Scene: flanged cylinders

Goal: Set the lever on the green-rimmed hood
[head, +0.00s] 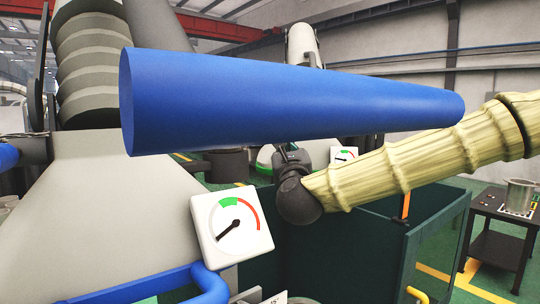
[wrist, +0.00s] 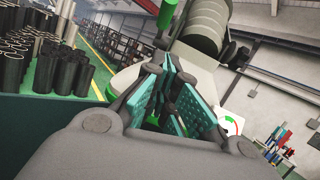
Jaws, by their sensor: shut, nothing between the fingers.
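The green-rimmed hood is mostly hidden in the head view; a bit of its green edge (head: 264,160) shows left of my gripper. In the wrist view its pale body (wrist: 199,66) stands ahead, beyond my fingers. A dark bar with a red part (wrist: 168,12) and a green piece (wrist: 140,20) show above my fingers; I cannot tell whether either is the lever. My gripper (head: 288,150) is beside the hood, its fingertips partly hidden under the blue cylinder. In the wrist view my gripper (wrist: 166,88) is shut and empty, its teal pads close together.
A large blue cylinder (head: 270,100) crosses the head view and blocks much of it. A near hood (head: 100,215) carries a gauge (head: 231,223); another gauge (head: 343,154) is farther back. A dark green bin (head: 350,260) stands below my arm. A dark table (head: 505,205) is at right.

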